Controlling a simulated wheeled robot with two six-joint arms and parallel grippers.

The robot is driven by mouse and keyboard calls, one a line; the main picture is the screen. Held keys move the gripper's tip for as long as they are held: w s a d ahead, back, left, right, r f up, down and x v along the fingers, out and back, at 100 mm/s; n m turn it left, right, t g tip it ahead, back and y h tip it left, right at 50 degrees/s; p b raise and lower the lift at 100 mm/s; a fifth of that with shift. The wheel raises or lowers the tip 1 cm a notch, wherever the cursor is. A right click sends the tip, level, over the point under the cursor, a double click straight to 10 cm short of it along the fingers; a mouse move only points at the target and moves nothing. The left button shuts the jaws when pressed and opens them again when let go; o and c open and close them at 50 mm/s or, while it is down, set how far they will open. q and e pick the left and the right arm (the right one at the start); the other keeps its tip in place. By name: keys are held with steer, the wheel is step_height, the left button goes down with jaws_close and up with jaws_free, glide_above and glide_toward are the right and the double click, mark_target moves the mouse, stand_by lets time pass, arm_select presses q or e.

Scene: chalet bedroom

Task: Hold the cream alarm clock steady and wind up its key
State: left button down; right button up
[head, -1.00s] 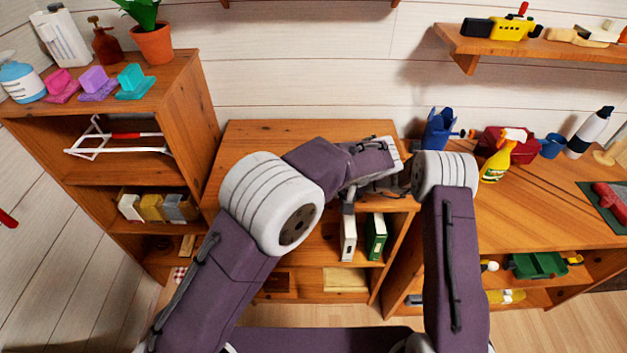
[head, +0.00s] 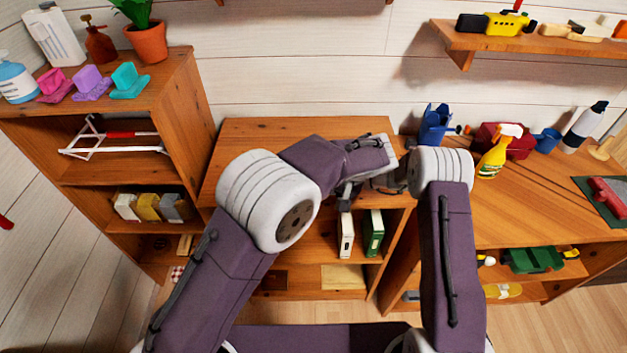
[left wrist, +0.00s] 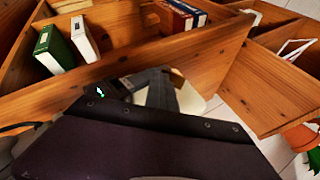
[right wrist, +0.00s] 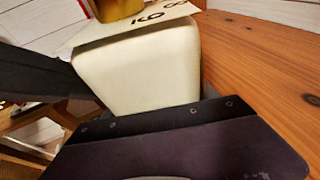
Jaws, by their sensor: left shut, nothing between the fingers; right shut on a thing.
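The cream alarm clock (right wrist: 140,70) fills the middle of the right wrist view. A cream edge with dark numerals and a rounded gold part show at the top. My right gripper (right wrist: 130,55) is shut on the clock's cream body. My left gripper (left wrist: 165,88) is shut and empty, with a cream surface (left wrist: 194,100) just beyond it, probably the clock. I cannot tell whether they touch. In the head view both wrists meet over the front of the middle wooden cabinet (head: 260,140), and my arms hide the clock. I cannot make out the winding key.
A green binder (head: 373,235) and a white binder (head: 346,235) stand on the shelf below. To the right are a blue container (head: 436,125) and a yellow spray bottle (head: 493,158). A taller shelf unit (head: 185,110) stands left. The cabinet top's back left is clear.

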arm_select(q)
steer(key=a+v, duration=0.1)
steer(key=v, duration=1)
steer(key=shift+r, duration=0.6)
steer(key=c, duration=1.8)
jaws_free()
steer(key=shift+o, duration=1)
steer(key=a+f+n+g+h, duration=0.2)
steer(key=a+f+n+g, duration=0.2)
steer(key=n, duration=0.6)
steer(key=shift+s+a+f+g, duration=0.3)
steer(key=shift+s+a, duration=0.05)
steer(key=shift+a, duration=0.85)
steer(key=w+a+r+n+t+h, duration=0.1)
steer(key=w+a+r+n+h, duration=0.3)
steer(key=n, duration=1)
steer(key=w+a+f+n+t+h, duration=0.1)
steer(key=a+n+h, duration=0.55)
steer(key=n, duration=0.85)
steer(key=shift+m, duration=0.3)
steer(key=x, duration=0.8)
steer(key=d+x, duration=0.1)
steer(key=x, duration=0.3)
steer(key=shift+w+d+r, duration=0.1)
steer(key=shift+d+r, duration=0.05)
steer(key=shift+d, duration=0.05)
